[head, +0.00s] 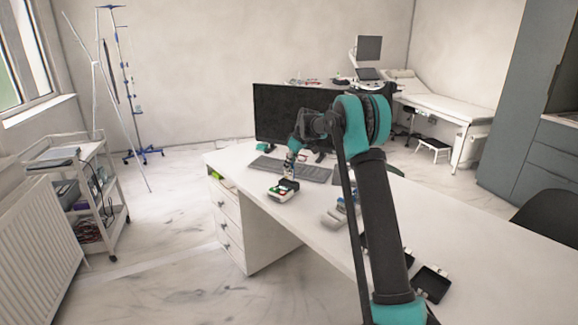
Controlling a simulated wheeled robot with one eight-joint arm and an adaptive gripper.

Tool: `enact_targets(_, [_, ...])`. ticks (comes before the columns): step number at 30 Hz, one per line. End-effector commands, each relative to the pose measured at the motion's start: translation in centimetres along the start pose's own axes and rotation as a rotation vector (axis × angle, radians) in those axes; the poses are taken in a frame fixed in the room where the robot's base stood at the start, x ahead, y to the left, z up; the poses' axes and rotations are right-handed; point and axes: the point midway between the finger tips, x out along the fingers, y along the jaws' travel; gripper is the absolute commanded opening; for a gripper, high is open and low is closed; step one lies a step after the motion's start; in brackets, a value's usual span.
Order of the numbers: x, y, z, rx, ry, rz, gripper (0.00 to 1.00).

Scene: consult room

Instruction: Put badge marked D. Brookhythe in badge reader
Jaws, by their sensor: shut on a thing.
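My gripper (290,174) is over the left part of the white desk, pointing down. It is shut on a small thin thing, seemingly a badge, mostly hidden by the fingers; no name on it can be read. Directly below is a small white and black device (281,195) with red and green spots, seemingly the badge reader. The gripper tips are at or just above its back edge; I cannot tell whether the badge touches it or is in it.
A keyboard (305,168) and a monitor (282,115) are just behind the gripper. A grey device (333,217) and a black tray (432,284) lie nearer on the desk (470,240), partly behind my arm. The desk's right side is clear.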

Motion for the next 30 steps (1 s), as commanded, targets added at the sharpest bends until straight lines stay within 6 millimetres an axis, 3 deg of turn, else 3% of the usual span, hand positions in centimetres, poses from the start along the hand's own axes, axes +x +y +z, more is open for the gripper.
enact_targets(30, [1.03,0.0,0.43,0.0,0.0,0.0,0.0])
